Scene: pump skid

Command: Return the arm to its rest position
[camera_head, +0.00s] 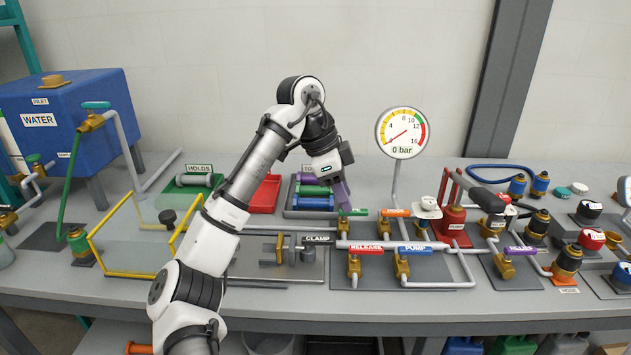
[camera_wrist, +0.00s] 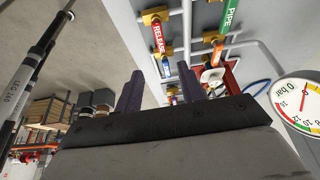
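My arm (camera_head: 235,195) rises from the lower left, bends high at the elbow and comes down over the bench. My gripper (camera_head: 344,200) hangs with its purple fingers pointing down, at the right edge of the dark tray with coloured cylinders and just behind the pipework. In the wrist view the fingers (camera_wrist: 160,80) stand apart, and I see nothing held between them. In the head view the fingers overlap. Whether the fingertips touch the green-handled valve (camera_head: 352,212) cannot be told.
The pressure gauge (camera_head: 402,133) reads 0 bar, right of my gripper. The RELEASE valve (camera_head: 366,247) and PUMP valve (camera_head: 414,248) stand in front. A yellow frame (camera_head: 130,272), the blue water tank (camera_head: 68,125) and the green HOLDS tray (camera_head: 180,188) lie left of my arm.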

